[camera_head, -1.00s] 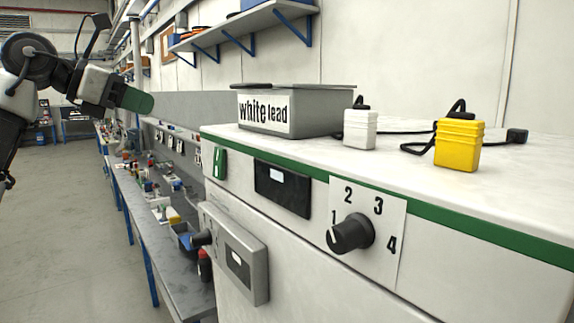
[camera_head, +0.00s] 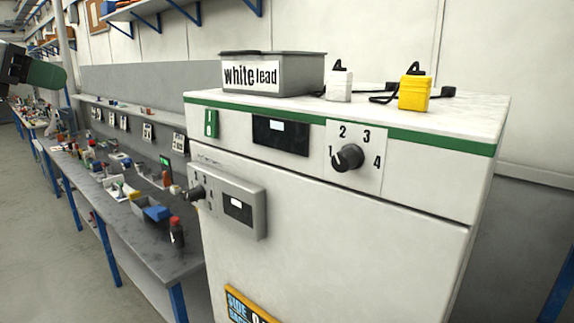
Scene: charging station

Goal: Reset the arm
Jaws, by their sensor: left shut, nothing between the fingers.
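My left gripper (camera_head: 52,76) is at the upper left edge of the picture. Its green fingers are closed with nothing held, and they point right. Most of the left arm is outside the picture. The gripper is in the air, apart from the white charging station cabinet (camera_head: 330,240), which stands to its right. My right gripper does not show.
A grey "white lead" box (camera_head: 305,72), a white plug (camera_head: 339,86) and a yellow plug (camera_head: 414,93) stand on the cabinet. Its front has a black dial (camera_head: 347,158) and a protruding grey box (camera_head: 238,206). A cluttered workbench (camera_head: 165,253) runs along the left.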

